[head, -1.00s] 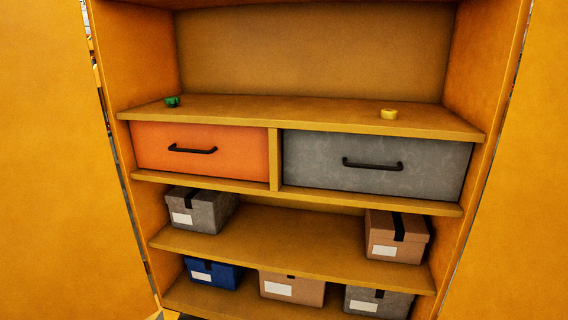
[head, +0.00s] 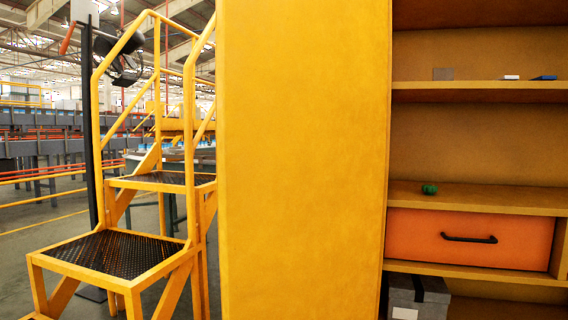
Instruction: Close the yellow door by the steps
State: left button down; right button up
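The yellow door (head: 305,160) stands open in the middle of the head view. It hangs at the left side of the yellow cabinet, and its flat face fills the picture from top to bottom. The yellow steps (head: 190,255), with handrails and black mesh treads, stand just left of the door. No handle shows on the visible face of the door. Neither of my grippers is in view.
The cabinet's shelf (head: 485,196) carries a small green item (head: 429,188). Below is an orange drawer (head: 470,240) with a black handle, and a grey box (head: 419,297). A black post (head: 92,130) stands behind the steps. Bare floor shows at the far left.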

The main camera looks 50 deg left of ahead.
aim_at(301, 91)
jog(key=j+z, duration=0.1)
jog(key=j, duration=0.4)
jog(key=k+j+z, duration=0.1)
jog(key=j, duration=0.4)
jog(key=k+j+z, duration=0.1)
jog(key=j, duration=0.4)
jog(key=k+j+z, duration=0.1)
jog(key=j, duration=0.35)
jog(key=k+j+z, duration=0.1)
jog(key=j, duration=0.4)
